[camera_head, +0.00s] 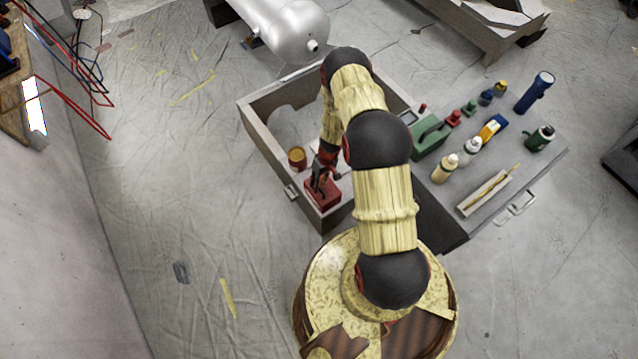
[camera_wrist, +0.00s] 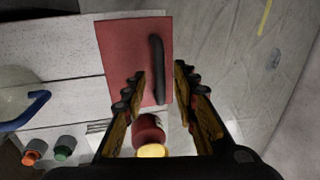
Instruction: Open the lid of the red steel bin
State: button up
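The red steel bin (camera_head: 322,195) sits in the near corner of a grey open box, partly hidden by my gripper. In the wrist view its flat red lid (camera_wrist: 120,55) carries a dark bar handle (camera_wrist: 157,65) near its right edge. My gripper (camera_head: 323,178) is just over the bin; in the wrist view (camera_wrist: 162,88) its fingers are apart, one on each side of the handle's near end. I cannot tell whether they touch it. The lid looks flat and closed.
The grey box's wall (camera_head: 270,158) surrounds the bin. A reddish can (camera_head: 297,158) stands close by. A grey tool tray (camera_head: 450,205) with bottles, a green box (camera_head: 430,138) and a blue flashlight (camera_head: 535,92) is at right. Sheeted floor at left is mostly clear.

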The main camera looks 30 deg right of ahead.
jog(key=shift+c, duration=0.5)
grip_shut()
dwell(0.3)
